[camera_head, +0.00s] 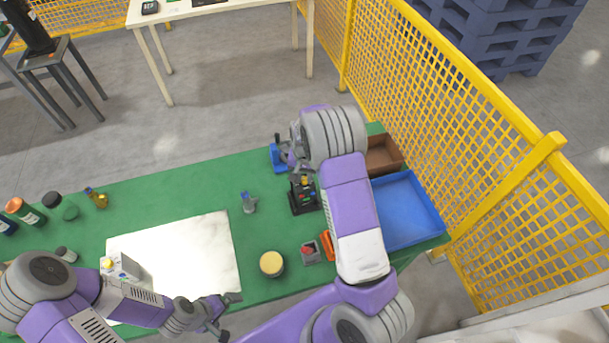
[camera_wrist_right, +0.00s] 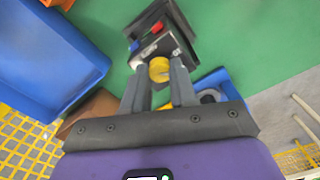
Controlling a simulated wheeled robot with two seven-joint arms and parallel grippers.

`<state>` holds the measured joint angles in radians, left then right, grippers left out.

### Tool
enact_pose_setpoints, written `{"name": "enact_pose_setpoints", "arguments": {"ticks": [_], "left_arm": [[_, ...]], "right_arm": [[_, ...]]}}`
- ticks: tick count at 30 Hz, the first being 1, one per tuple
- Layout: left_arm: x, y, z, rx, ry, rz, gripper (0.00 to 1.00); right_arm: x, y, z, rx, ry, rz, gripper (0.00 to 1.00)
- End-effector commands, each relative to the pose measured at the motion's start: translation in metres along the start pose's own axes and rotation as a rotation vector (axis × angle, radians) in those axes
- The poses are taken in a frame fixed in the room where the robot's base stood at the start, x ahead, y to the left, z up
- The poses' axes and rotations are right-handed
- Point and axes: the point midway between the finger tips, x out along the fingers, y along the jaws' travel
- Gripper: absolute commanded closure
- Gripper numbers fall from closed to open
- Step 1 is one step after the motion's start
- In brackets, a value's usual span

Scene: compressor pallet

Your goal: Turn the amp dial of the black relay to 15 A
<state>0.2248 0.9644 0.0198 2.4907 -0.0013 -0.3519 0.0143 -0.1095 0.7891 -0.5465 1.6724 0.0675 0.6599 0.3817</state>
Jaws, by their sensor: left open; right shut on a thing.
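The black relay (camera_head: 303,199) stands on the green table, close to my right arm. In the right wrist view the relay (camera_wrist_right: 149,48) shows a black base, a pale face and a red part. Its yellow round dial (camera_wrist_right: 159,66) sits between the fingertips of my right gripper (camera_wrist_right: 159,76), which is shut on it. The dial (camera_head: 304,181) also shows in the head view. Its scale and setting are too small to read. My left gripper (camera_head: 228,317) is open and empty near the table's front edge, right of the white plate's lower corner.
A blue tray (camera_head: 437,207) and a brown box (camera_head: 398,154) lie right of my right arm. A blue item (camera_head: 275,157) stands behind the relay. A yellow-topped round part (camera_head: 271,264) and small grey box (camera_head: 311,258) stand in front. A white plate (camera_head: 190,250) lies left.

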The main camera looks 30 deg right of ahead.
Motion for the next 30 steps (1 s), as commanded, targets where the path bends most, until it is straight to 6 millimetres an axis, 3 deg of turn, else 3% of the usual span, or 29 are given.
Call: {"name": "enact_pose_setpoints", "arguments": {"ticks": [21,22,27,30], "left_arm": [[-0.0011,0.0004,0.0000,0.000,0.000,0.000,0.00],[-0.0011,0.0004,0.0000,0.000,0.000,0.000,0.00],[-0.0011,0.0004,0.0000,0.000,0.000,0.000,0.00],[-0.0011,0.0004,0.0001,0.000,0.000,0.000,0.00]], "right_arm": [[-0.0004,0.0001,-0.0007,0.088,0.002,-0.001,1.00],[-0.0004,0.0001,-0.0007,0.088,0.002,-0.001,0.72],[-0.0003,0.0001,-0.0005,0.088,0.001,-0.001,0.47],[-0.0003,0.0001,-0.0004,0.087,0.001,-0.001,0.47]]}}
